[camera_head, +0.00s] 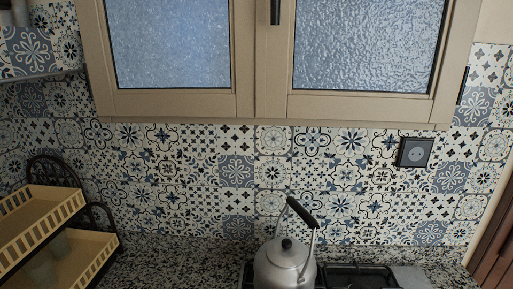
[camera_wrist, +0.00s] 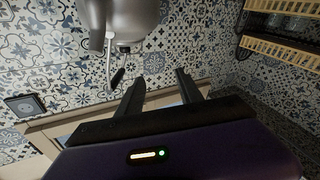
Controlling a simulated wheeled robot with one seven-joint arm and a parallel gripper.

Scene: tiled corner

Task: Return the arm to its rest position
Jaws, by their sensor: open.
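My gripper (camera_wrist: 161,92) shows in the wrist view with its two dark fingers apart and nothing between them. It is not in the head view. The wrist view appears upside down, with a grey metal kettle (camera_wrist: 128,18) beyond the fingers at the top; the fingers look apart from it. In the head view the kettle (camera_head: 283,265) stands upright at the bottom centre, with a black-gripped handle raised over its lid. Its lower part is cut off by the frame edge.
A stove top (camera_head: 360,275) lies by the kettle on the speckled counter (camera_head: 165,262). A two-tier yellow rack (camera_head: 85,262) stands at the left. A cabinet with frosted glass doors (camera_head: 272,106) hangs above the tiled wall. A dark socket (camera_head: 415,152) is at the right.

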